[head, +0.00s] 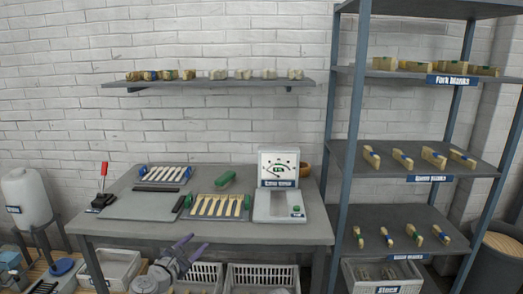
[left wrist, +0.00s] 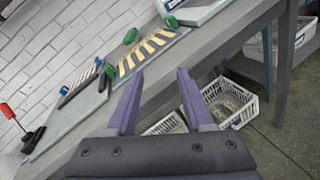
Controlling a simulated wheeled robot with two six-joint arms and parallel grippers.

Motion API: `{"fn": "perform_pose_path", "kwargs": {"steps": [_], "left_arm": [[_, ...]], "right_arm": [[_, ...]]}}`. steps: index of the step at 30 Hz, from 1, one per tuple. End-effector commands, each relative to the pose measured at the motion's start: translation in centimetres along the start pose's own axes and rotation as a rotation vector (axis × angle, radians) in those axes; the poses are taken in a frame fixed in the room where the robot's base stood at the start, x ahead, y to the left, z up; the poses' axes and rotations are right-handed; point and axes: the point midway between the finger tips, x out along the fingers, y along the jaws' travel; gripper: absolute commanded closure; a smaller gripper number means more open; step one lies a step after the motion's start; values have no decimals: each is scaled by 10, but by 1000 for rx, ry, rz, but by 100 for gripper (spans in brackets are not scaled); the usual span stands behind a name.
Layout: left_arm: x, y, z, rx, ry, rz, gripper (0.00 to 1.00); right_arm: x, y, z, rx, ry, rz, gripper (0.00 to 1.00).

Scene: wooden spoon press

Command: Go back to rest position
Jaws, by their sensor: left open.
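My left gripper (head: 186,247) is low in the head view, in front of the table's front edge and below its top. It is open with nothing between the fingers. In the left wrist view its two purple-grey fingers (left wrist: 158,92) stand wide apart, with the table edge beyond them. My right gripper is not in view. The grey table (head: 285,232) carries a tray of wooden spoon pieces (head: 218,207) at the front and another such tray (head: 165,175) behind it.
A gauge device (head: 278,185) stands at the table's right, and a red-handled tool (head: 103,184) at its left. White baskets (head: 262,277) sit under the table. A shelf rack (head: 345,150) with wooden blanks stands to the right. A wall shelf (head: 210,83) holds small blocks.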

Motion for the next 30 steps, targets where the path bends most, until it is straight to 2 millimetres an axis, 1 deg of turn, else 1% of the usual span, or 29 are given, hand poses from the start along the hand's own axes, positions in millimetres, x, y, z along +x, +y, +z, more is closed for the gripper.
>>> {"fn": "perform_pose_path", "kwargs": {"steps": [1, 2, 5, 6, 8, 9, 11, 12, 14, 15, 18, 21, 22, 25, 27, 30], "left_arm": [[2, -12, 16, 78, 4, -56, 48], [3, -22, 21, 131, 8, -91, 48], [4, -60, 41, 350, 15, -243, 48], [2, -79, 49, 457, 14, -318, 48], [-4, -108, 61, 639, 7, -450, 48], [-12, -129, 68, 777, -3, -552, 48], [-27, -158, 76, 993, -27, -715, 48], [-39, -174, 79, 1132, -49, -827, 48], [-60, -192, 82, 1332, -87, -995, 48], [-75, -200, 83, 1456, -116, -1107, 48], [-111, -207, 85, 1718, -191, -1371, 48], [-141, -203, 89, 1901, -260, -1599, 48], [-148, -201, 90, 1943, -278, -1658, 48], [-167, -193, 94, 2037, -324, -1810, 48], [-174, -189, 95, 2073, -342, -1878, 48], [-179, -186, 95, 2096, -355, -1926, 48]], "right_arm": [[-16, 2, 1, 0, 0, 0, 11], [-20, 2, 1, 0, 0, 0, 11], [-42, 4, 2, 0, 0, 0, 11], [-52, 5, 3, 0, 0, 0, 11], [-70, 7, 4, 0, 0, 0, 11], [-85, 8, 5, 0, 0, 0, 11], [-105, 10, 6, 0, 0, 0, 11], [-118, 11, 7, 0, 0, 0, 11], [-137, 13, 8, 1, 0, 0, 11], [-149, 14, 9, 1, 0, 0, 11], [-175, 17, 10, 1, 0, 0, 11], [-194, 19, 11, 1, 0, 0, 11], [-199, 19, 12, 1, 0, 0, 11], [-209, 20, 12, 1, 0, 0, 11], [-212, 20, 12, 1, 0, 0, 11], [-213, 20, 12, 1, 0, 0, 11]]}}
